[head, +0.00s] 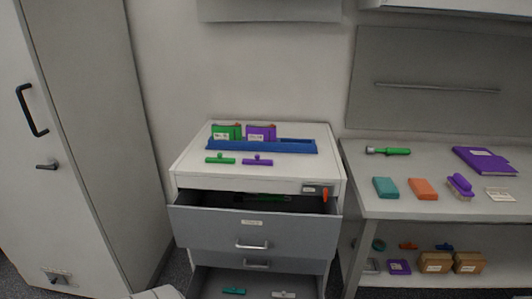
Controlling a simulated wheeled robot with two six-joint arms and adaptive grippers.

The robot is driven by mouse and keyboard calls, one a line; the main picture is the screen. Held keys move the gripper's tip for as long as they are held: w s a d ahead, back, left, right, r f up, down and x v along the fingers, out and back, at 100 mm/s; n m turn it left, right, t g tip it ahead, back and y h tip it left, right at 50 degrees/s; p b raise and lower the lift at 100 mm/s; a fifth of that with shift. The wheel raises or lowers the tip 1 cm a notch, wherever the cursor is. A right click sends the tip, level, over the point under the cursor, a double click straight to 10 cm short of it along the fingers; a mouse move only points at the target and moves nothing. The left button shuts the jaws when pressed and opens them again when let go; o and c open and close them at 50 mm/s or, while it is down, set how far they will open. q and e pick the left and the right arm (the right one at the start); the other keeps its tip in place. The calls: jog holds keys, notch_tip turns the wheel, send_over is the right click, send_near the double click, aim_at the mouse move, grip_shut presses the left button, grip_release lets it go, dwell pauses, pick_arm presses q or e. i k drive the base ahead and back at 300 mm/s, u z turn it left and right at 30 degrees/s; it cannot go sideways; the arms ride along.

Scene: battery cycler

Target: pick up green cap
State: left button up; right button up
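A green bar-shaped piece with a small knob (220,160), which looks like the green cap, lies on the top of the white drawer cabinet (190,161), near its front left. A similar purple piece (257,162) lies just to its right, apart from it. Behind them a long blue tray (290,148) holds a green labelled block (226,133) and a purple labelled block (261,133). The tray's right part looks empty. Neither of my grippers is in view.
The cabinet's upper drawer (252,231) and a lower drawer are pulled out at the front. A bench (440,205) with tools stands right; a tall locker (95,130) stands left.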

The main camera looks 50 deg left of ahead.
aim_at(221, 161)
jog(key=u, duration=0.25)
jog(key=i, duration=0.85)
jog(key=u, duration=0.65)
